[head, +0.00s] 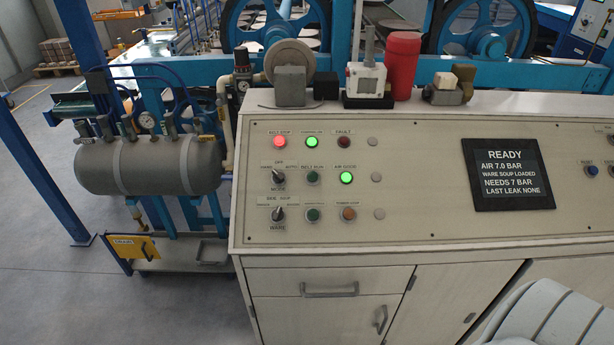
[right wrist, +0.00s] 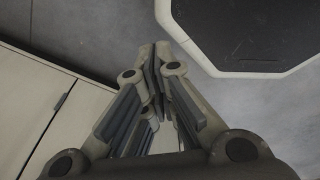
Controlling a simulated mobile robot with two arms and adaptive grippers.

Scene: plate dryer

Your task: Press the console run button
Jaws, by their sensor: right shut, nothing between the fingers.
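The console (head: 420,228) has a pale sloping panel. Its top row holds a lit red lamp or button (head: 280,142), a lit green one (head: 312,142) and a dark red one labelled FAULT (head: 344,141). Below are a dark green button (head: 312,178) whose label seems to read BELT RUN, and a lit green AIR GOOD lamp (head: 346,177). The lowest row has another dark green button (head: 313,214) and an orange one (head: 349,213). My right gripper (right wrist: 158,52) is shut and empty, over the floor beside the cabinet in the right wrist view. My left gripper is not in view.
Two selector knobs, MODE (head: 278,178) and WARE (head: 278,213), sit left of the buttons. A dark screen (head: 508,174) reads READY, AIR 7.0 BAR. A grey air tank (head: 150,165) is at left. Cabinet doors (right wrist: 45,105) lie below.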

